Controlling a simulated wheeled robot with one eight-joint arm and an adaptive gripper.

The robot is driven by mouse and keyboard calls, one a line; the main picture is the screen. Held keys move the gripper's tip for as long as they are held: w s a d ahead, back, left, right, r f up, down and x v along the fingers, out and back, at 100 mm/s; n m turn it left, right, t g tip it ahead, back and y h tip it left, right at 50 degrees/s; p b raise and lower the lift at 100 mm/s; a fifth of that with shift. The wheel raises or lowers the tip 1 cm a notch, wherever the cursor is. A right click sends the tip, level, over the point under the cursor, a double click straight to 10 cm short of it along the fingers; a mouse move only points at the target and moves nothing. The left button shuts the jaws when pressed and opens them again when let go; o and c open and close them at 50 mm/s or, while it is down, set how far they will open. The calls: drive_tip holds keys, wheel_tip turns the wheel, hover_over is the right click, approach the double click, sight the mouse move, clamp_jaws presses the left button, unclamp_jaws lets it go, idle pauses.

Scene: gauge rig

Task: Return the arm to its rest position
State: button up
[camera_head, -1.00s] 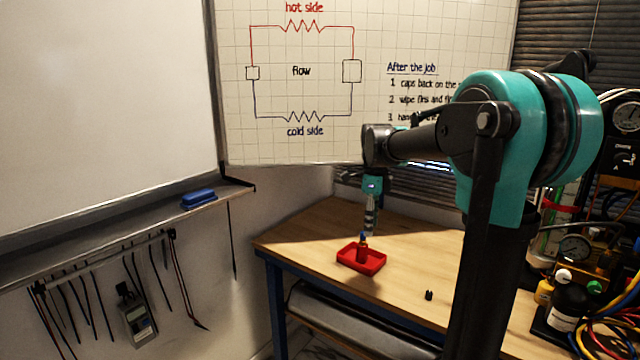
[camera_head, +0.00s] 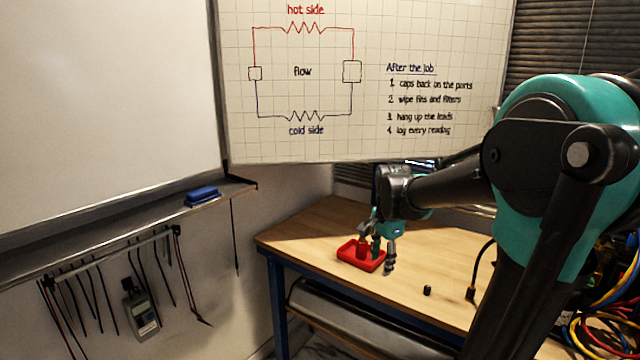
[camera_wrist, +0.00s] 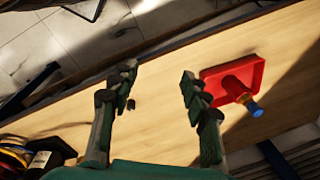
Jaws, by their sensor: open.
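My gripper (camera_head: 383,260) is open and empty. In the head view it hangs over the wooden bench, in front of the right end of a red tray (camera_head: 343,254). The tray (camera_wrist: 213,77) and cylinder lie to the right of the right finger, outside the jaws. Whether a finger touches the tray, I cannot tell.
A small black cap-like piece (camera_head: 427,290) lies on the bench (camera_head: 320,225), right of the tray. A black bottle (camera_wrist: 42,160) and coloured cables (camera_wrist: 12,155) are at the wrist view's lower left. A whiteboard (camera_head: 440,140) stands behind. The bench's left part is bare.

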drive_tip(key=s+d+f+n+t, duration=0.2)
drive_tip(key=s+f+n, duration=1)
drive_tip(key=s, duration=0.3)
drive_tip(key=shift+f+n+t, duration=0.15)
drive_tip(key=shift+n+t, duration=0.15)
drive_tip(key=shift+n, duration=0.4)
drive_tip(key=shift+d, duration=0.1)
